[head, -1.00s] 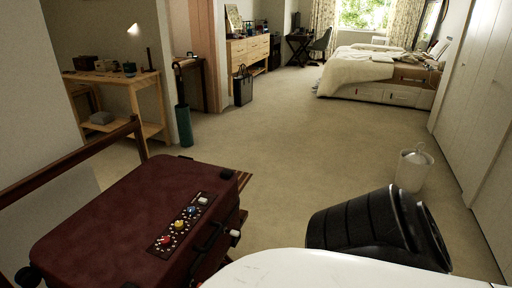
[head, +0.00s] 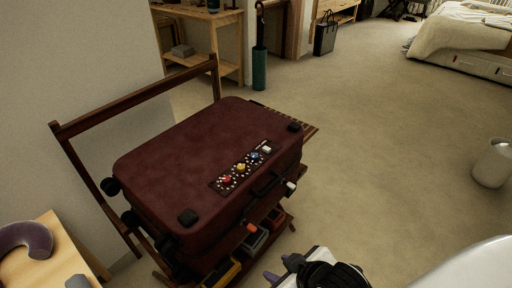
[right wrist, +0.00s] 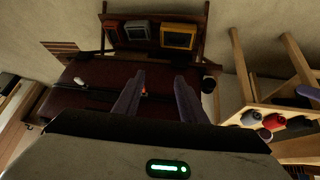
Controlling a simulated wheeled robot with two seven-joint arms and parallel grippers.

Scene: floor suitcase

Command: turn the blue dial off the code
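The dark red suitcase (head: 190,160) lies flat on a wooden rack. Its dark code panel (head: 238,172) carries a red dial (head: 227,180), a yellow dial (head: 241,167), the blue dial (head: 255,156) and a white button (head: 267,149). The dials' exact settings are too small to read. My right gripper (head: 277,267) is low in front of the suitcase, apart from the dials. In the right wrist view the right gripper (right wrist: 159,76) has its two purple-grey fingers spread with nothing between them. The suitcase (right wrist: 105,75) lies beyond them. My left gripper is not seen.
The wooden rack (head: 135,92) has a raised back rail. Bins (right wrist: 178,37) sit on its lower shelf. A light wooden table with a neck pillow (head: 28,240) stands at the left. The carpet between is clear.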

